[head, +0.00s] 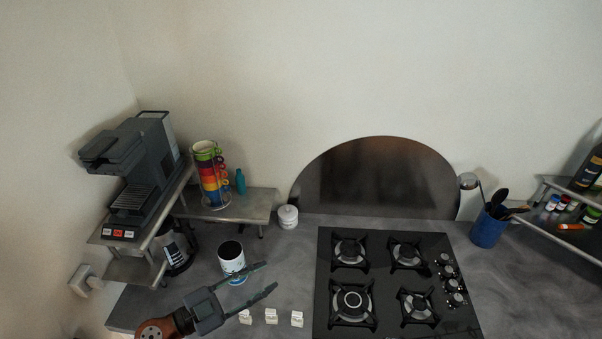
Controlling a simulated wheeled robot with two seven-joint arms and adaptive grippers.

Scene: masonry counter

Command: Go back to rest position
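My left gripper (268,279) reaches in from the bottom left over the grey counter (205,268). Its two fingers are spread apart and nothing is between them. A white mug (231,256) with a dark inside stands upright on the counter just behind the fingers. A blue patch shows at its base, partly hidden by the upper finger. I cannot tell whether that finger touches the mug. My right gripper is not in the head view.
Several small white blocks (271,316) sit near the front edge. A black gas hob (382,285) fills the middle right. A coffee machine (140,170) and stacked colourful mugs (210,172) stand on shelves at left. A blue utensil pot (487,230) stands at right.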

